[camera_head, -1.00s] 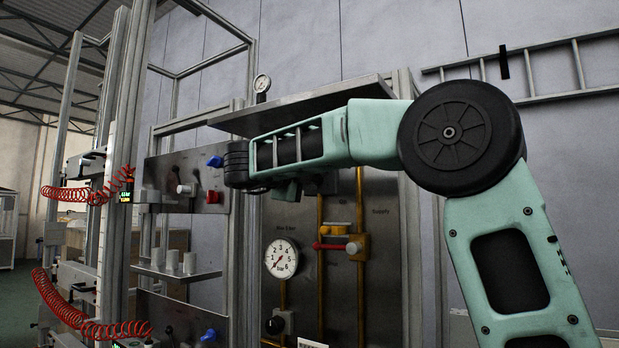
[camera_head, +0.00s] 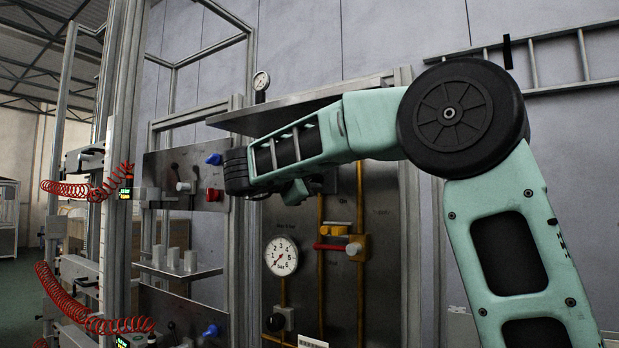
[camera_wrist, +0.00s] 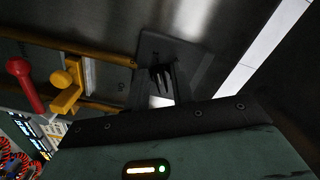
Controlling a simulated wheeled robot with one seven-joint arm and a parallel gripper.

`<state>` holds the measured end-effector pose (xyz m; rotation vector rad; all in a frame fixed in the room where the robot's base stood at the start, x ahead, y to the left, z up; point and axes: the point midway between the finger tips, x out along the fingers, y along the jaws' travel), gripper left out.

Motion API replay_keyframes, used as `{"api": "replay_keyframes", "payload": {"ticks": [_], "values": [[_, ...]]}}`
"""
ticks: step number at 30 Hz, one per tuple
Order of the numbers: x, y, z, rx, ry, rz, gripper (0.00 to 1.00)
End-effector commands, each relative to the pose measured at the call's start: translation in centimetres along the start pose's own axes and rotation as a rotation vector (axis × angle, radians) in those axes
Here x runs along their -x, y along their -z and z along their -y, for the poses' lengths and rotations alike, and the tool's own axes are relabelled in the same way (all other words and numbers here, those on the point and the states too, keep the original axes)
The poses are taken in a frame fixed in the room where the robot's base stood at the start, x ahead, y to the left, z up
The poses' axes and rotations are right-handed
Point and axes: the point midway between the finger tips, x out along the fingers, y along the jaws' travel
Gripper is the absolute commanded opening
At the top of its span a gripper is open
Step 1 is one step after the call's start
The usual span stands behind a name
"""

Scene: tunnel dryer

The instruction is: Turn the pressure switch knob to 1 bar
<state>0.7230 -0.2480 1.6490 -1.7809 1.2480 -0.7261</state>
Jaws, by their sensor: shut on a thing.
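In the wrist view, a dark knob (camera_wrist: 161,75) sits on a dark square plate (camera_wrist: 163,48) on the metal panel. My gripper (camera_wrist: 160,92) reaches the plate with a finger on each side of the knob and is shut on it. The knob's markings and pointer cannot be read. In the head view, my forearm and wrist hide the knob and the fingers. A round white gauge (camera_head: 281,257) marked in bar is on the panel below my wrist; its needle points to the lower left.
A red lever (camera_head: 329,247) and a yellow valve (camera_head: 356,248) are on the pipes right of the gauge. A black knob (camera_head: 276,322) is below it. A metal shelf (camera_head: 300,107) lies just above my forearm. A panel with blue and red knobs (camera_head: 214,194) is left.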

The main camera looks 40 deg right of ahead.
Motion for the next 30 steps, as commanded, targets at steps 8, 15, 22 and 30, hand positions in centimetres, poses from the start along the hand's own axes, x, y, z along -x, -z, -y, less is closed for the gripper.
{"api": "replay_keyframes", "payload": {"ticks": [8, 15, 22, 30], "values": [[0.0, -0.1, -0.1, 0.024, -0.001, 0.002, 0.01], [0.0, -0.1, -0.1, 0.024, -0.001, 0.001, 0.01], [0.0, -0.1, -0.1, 0.023, -0.001, 0.001, 0.33], [1.1, -0.2, -0.2, 0.021, 0.001, 0.002, 0.33]]}}
